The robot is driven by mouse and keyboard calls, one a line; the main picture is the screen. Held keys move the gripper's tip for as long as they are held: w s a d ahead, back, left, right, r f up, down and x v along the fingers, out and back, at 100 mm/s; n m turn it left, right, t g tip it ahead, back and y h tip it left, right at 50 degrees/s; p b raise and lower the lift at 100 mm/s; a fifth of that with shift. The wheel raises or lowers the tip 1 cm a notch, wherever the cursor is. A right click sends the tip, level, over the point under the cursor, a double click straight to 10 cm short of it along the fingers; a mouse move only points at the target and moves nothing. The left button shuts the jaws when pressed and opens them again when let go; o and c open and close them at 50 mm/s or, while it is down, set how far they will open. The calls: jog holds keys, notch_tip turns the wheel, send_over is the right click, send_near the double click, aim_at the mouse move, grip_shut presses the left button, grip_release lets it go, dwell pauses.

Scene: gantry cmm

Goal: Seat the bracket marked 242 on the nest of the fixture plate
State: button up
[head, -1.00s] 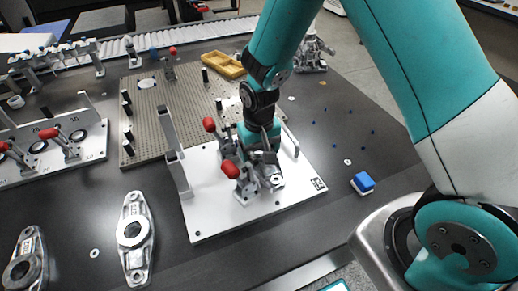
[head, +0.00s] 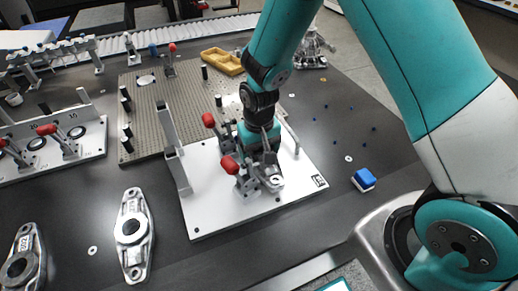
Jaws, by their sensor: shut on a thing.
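The white fixture plate (head: 215,215) lies on the dark table in the middle of the head view. Red-handled toggle clamps (head: 229,166) stand on it beside the nest. My gripper (head: 264,164) points down over the nest area and is shut on a metal bracket (head: 273,183), whose lower end shows at the plate. The rest of this bracket and the nest are hidden by the gripper and clamps. I cannot read the bracket's mark or tell whether it is fully down in the nest.
Two loose brackets lie at front left, one nearer (head: 132,228) and one at the edge (head: 22,262). A perforated plate (head: 175,115) with black posts and a yellow tray (head: 222,61) are behind. A blue-topped block (head: 364,180) lies right. Another clamp fixture (head: 90,148) is left.

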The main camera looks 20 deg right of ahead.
jog(key=shift+f+b, duration=0.35)
jog(key=shift+f, duration=0.2)
jog(key=o, duration=1.2)
notch_tip(320, 180, up, 18)
jog(key=p, duration=0.1)
jog(key=shift+f, duration=0.25)
jog(key=s+a+r+n+y+p, duration=0.2)
jog(key=s+r+n+p, duration=0.1)
jog(key=s+r, duration=0.4)
jog(key=s+a+r+n+y+p, duration=0.2)
jog(key=s+r, duration=0.6)
jog(key=s, duration=0.6)
jog(key=shift+a+r+n+p, duration=0.15)
jog(key=shift+a+n+p, duration=0.3)
jog(key=shift+n, duration=0.65)
